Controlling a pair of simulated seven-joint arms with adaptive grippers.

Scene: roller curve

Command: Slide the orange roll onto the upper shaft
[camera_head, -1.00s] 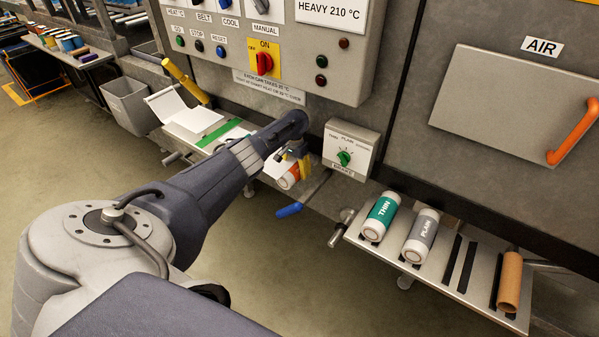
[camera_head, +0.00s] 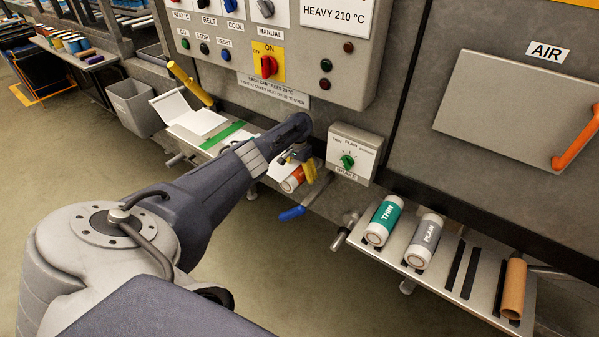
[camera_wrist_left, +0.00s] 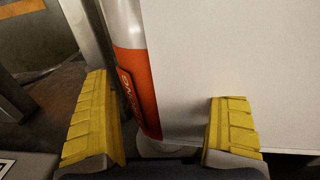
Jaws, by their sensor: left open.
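The orange roll (camera_head: 291,182), with a white end, lies at the right end of the long metal shelf, below the grey selector box. In the wrist view the fingers (camera_wrist_left: 166,115) stand wide apart, the roll nearer the left finger. A white surface lies right of the roll. I cannot tell whether a shaft runs through the roll or which shaft is the upper one. My right gripper is not in view.
A blue-handled lever (camera_head: 292,213) is below the roll. The selector box (camera_head: 353,153) is to its right. A rack (camera_head: 440,262) holds a green THIN roll (camera_head: 384,220), a grey PLAIN roll (camera_head: 424,241) and a brown tube (camera_head: 513,288). A grey bin (camera_head: 136,107) stands left.

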